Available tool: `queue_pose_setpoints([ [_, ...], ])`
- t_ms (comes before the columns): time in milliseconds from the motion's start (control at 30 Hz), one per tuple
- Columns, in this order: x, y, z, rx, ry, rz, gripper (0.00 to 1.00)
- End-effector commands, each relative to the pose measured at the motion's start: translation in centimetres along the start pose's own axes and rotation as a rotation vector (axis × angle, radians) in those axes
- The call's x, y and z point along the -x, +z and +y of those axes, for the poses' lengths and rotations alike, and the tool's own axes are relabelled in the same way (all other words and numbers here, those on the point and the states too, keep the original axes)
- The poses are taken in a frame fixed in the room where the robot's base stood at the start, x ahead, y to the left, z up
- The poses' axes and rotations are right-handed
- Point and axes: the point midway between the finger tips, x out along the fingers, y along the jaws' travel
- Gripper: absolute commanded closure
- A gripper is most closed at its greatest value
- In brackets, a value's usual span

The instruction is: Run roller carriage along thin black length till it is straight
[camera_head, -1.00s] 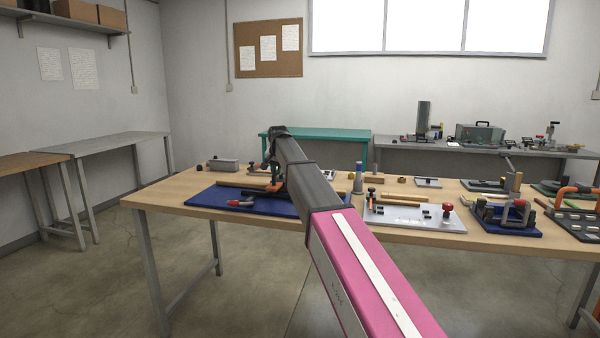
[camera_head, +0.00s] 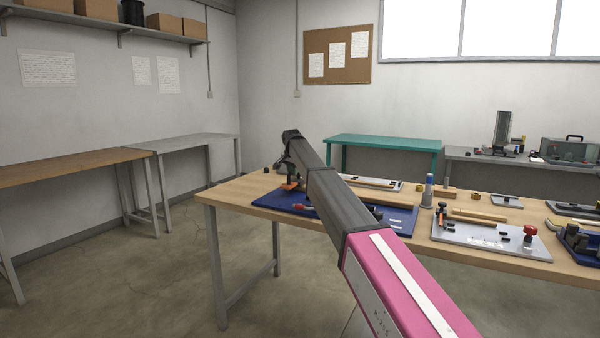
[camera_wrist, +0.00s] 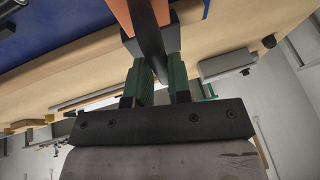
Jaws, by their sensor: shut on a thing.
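My gripper (camera_head: 288,172) is low over the left end of a blue board (camera_head: 402,217) in the head view. An orange piece (camera_head: 291,186), seemingly part of the roller carriage, shows just under it. In the wrist view my gripper (camera_wrist: 151,52) has its green-padded fingers shut on a dark upright part of this carriage. Orange carriage body (camera_wrist: 117,12) shows beyond the fingertips. My arm covers much of the board in the head view. I cannot make out the thin black length or tell how straight it is.
A red-ended tool (camera_head: 302,208) lies on the blue board close to my gripper. A silver plate with small fittings (camera_head: 490,238) lies to the right on the wooden table (camera_head: 235,190). A grey block (camera_wrist: 226,66) stands near the board in the wrist view.

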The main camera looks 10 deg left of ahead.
Motion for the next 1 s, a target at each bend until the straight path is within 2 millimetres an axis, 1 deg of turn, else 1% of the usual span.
queue_pose_setpoints([
  [367, -0.1, 0.0, -0.2, 0.000, 0.000, 0.000, 1.00],
  [400, -0.1, 0.0, -0.2, 0.000, 0.000, 0.000, 0.78],
  [467, 0.0, 0.0, -0.2, 0.000, 0.000, 0.000, 0.58],
  [500, -0.1, 0.0, -0.2, 0.000, 0.000, 0.000, 0.56],
  [833, 0.1, 0.0, -0.2, 0.000, 0.000, 0.000, 0.56],
  [1000, 1.4, 0.0, -0.2, 0.000, -0.001, 0.001, 0.56],
])
